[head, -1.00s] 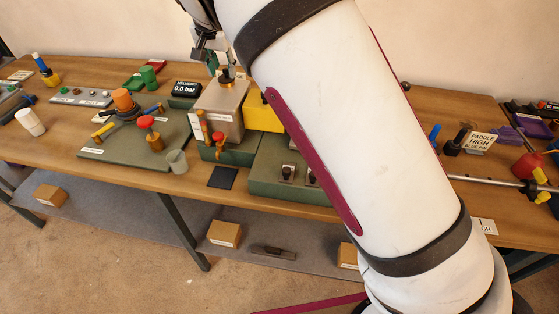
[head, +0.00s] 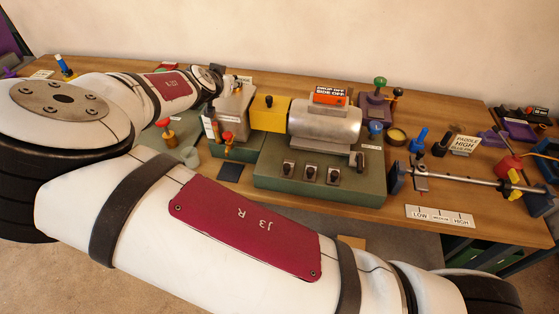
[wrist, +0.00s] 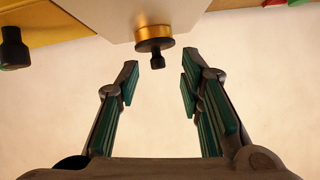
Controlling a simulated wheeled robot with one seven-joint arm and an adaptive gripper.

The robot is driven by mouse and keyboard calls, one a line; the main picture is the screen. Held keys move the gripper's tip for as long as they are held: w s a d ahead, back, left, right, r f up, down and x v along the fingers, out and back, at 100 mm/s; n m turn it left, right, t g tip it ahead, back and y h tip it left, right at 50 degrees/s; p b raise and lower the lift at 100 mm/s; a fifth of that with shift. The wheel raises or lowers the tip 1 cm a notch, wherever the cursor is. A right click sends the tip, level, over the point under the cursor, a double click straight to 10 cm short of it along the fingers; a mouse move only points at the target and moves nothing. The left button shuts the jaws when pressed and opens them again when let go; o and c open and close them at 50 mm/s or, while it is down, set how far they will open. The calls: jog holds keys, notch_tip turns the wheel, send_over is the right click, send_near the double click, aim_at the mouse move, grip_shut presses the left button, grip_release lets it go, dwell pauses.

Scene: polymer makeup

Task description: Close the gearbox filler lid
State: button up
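The gearbox (head: 234,104) is a light grey box on a green base, left of the yellow housing (head: 269,116). In the wrist view the gearbox's pale face (wrist: 115,18) carries a brass ring (wrist: 154,33) with a dark stem or knob (wrist: 157,60), apparently the filler fitting. I cannot tell whether its lid is open or shut. My gripper (wrist: 160,78) is open and empty, with teal pads. The knob shows between the two fingertips in the picture, with no visible contact.
A silver motor (head: 325,122) with an orange-and-black sign (head: 331,95) stands right of the yellow housing. A dark knob (wrist: 14,48) sits on the yellow housing in the wrist view.

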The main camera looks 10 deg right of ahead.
jog(key=shift+s+a+f+t+h+b, duration=0.25)
jog(key=shift+t+b, duration=0.2)
jog(key=shift+t, duration=0.25)
jog(key=shift+s+f+t+h+b, duration=0.15)
jog(key=shift+f+t+h+b, duration=0.2)
jog(key=shift+t, duration=0.35)
jog(key=shift+s+f+t+b, duration=0.25)
jog(key=shift+t+b, duration=0.75)
jog(key=shift+b, duration=0.15)
jog(key=shift+s+a+f+t+b, duration=0.1)
jog(key=shift+t+b, duration=0.3)
jog(key=shift+b, duration=0.1)
